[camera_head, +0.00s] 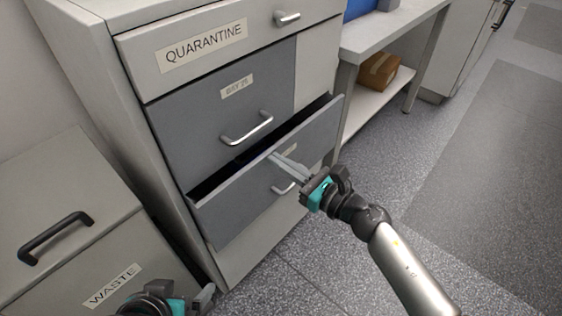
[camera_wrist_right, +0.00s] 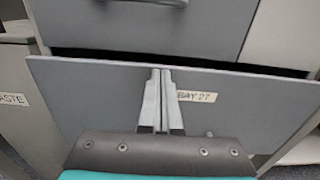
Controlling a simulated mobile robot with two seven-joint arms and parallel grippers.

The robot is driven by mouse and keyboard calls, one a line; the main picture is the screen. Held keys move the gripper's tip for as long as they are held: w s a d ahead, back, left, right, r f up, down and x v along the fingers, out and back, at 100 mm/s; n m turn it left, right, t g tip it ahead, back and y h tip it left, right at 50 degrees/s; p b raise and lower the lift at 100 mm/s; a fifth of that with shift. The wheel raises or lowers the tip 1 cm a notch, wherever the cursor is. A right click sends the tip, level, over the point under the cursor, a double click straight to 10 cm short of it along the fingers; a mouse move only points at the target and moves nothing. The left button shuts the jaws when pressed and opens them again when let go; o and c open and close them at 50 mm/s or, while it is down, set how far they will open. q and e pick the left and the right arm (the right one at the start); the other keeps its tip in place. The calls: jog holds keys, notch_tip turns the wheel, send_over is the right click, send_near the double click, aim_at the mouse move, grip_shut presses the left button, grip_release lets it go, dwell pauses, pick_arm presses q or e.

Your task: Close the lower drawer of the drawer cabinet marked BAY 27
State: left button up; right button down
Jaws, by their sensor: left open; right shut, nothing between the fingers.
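The lower drawer (camera_head: 245,195) of the grey cabinet (camera_head: 130,95) stands partly pulled out, with a dark gap above its front. The drawer's handle (camera_head: 283,188) is partly hidden by my right gripper (camera_head: 274,157). That gripper is shut and empty, its fingers reaching to the drawer front near the label and top edge. I cannot tell whether they touch it. My left gripper (camera_head: 205,298) is open at the bottom edge, away from the drawer.
Above are a closed dark grey drawer (camera_head: 190,125) and a closed drawer marked QUARANTINE (camera_head: 260,50). A bin marked WASTE (camera_head: 60,185) stands at left. A bench (camera_head: 385,38) with a cardboard box (camera_head: 377,72) on its shelf is at right. The floor at right is clear.

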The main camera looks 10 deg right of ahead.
aim_at(266, 152)
jog(key=shift+w+a, duration=0.1)
jog(key=x, duration=0.4)
pick_arm(q)
jog(key=shift+s+d+f, duration=0.15)
jog(key=shift+d+f, duration=0.05)
jog(key=shift+d, duration=0.15)
pick_arm(e)
jog(key=shift+a+r, duration=0.1)
jog(key=shift+r, duration=0.05)
